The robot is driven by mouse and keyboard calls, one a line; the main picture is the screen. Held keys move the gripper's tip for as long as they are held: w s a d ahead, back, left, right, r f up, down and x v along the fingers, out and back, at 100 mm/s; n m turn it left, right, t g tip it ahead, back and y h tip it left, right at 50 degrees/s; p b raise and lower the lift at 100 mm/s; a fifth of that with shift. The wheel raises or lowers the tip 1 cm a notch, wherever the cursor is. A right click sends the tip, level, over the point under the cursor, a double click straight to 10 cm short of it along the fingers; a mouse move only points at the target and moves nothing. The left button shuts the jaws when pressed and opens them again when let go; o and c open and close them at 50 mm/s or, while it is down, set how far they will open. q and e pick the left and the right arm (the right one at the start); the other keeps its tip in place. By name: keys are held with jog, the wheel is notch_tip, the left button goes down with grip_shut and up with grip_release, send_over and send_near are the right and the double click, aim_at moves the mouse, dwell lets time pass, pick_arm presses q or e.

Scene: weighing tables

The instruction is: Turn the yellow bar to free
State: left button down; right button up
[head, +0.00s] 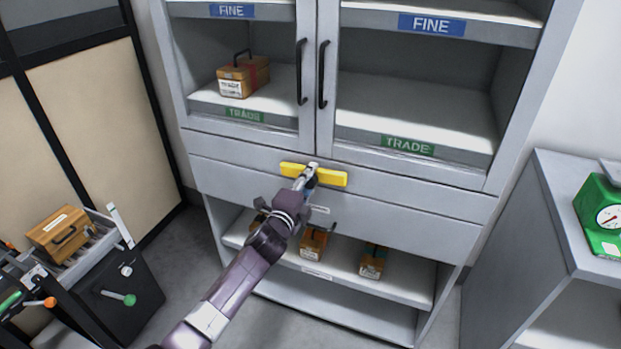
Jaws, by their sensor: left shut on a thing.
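The yellow bar (332,178) lies roughly level across the grey cabinet front, below the two door handles. My left gripper (308,175) is at the middle of the bar, and my arm reaches up to it from the bottom of the picture. The gripper is shut on the bar and hides part of its middle. Small labels near the bar are too small to read. My right gripper is not in view.
The cabinet (420,215) has FINE and TRADE shelves above, with a wooden case (243,76) on the left TRADE shelf. Several wooden boxes stand on the open lower shelf. A green dial scale (604,215) stands at right. A cart with a wooden case (62,232) is at left.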

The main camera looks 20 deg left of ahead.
pick_arm(q)
jog(key=shift+f+m, duration=0.25)
jog(key=shift+m, duration=0.65)
jog(key=c, duration=1.4)
grip_release()
jog(key=shift+r, duration=0.1)
jog(key=s, duration=1.2)
jog(key=shift+a+r, duration=0.15)
